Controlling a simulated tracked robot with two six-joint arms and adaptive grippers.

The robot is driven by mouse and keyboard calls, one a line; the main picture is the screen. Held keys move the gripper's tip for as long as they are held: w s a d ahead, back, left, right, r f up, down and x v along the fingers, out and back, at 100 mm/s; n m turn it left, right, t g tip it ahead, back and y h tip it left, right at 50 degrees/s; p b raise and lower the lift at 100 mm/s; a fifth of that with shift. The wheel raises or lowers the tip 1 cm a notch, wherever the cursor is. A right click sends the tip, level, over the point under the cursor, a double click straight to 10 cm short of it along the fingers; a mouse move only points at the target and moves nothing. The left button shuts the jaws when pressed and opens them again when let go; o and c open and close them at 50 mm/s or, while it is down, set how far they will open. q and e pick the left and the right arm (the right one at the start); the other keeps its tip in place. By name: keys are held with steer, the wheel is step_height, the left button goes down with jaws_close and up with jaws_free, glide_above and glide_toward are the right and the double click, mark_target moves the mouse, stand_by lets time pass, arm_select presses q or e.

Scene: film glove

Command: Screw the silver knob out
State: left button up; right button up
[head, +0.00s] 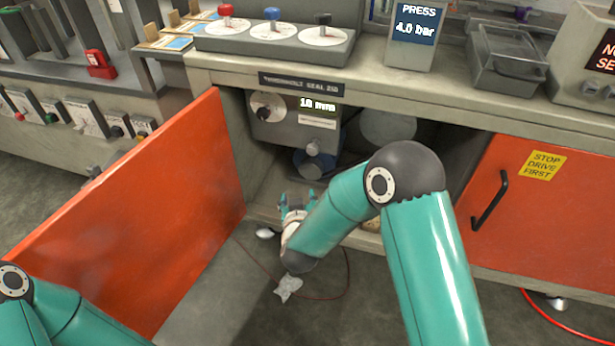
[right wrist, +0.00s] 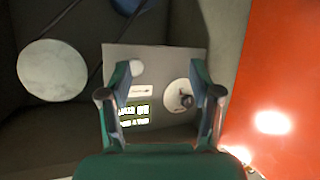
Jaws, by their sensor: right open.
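The silver knob (head: 312,148) sits low on the front of a grey box (head: 284,128) inside the open cabinet. In the right wrist view the box shows upside down, and the knob (right wrist: 136,67) appears as a pale round end beside the left fingertip; I cannot tell whether they touch. My right gripper (head: 297,197) is below the box at the cabinet opening in the head view. In the wrist view the right gripper (right wrist: 162,75) is open, its fingers spread across the box face, with nothing held. My left gripper is out of view.
The box also has a white dial (head: 268,106) with a dark knob and a display (head: 317,104) reading 1.0 mm. An orange door (head: 150,210) stands open on the left; another orange door (head: 520,210) is on the right. A red cable (head: 347,280) lies on the floor.

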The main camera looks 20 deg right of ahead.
mark_target(311, 152)
steer(key=w+d+m+h+b, duration=0.1)
steer(key=w+d+h+b, duration=0.1)
steer(key=w+b, duration=0.2)
steer(key=w+d+r+t+h+b, duration=0.1)
steer(key=w+d+h+b, duration=0.1)
steer(key=w+b, duration=0.3)
steer(key=w+d+m+t+h+b, duration=0.1)
steer(key=w+d+h+b, duration=0.1)
steer(key=w+d+b, duration=0.2)
steer(key=shift+w+d+r+m+h+b, duration=0.1)
steer(key=shift+w+r+m+h+b, duration=0.15)
steer(key=shift+b, duration=0.35)
steer(key=shift+w+r+m+h+b, duration=0.1)
steer(key=shift+w+b, duration=0.25)
steer(key=shift+b, duration=0.25)
steer(key=shift+w+d+r, duration=0.1)
steer(key=shift+w+d, duration=0.15)
steer(key=shift+w, duration=0.15)
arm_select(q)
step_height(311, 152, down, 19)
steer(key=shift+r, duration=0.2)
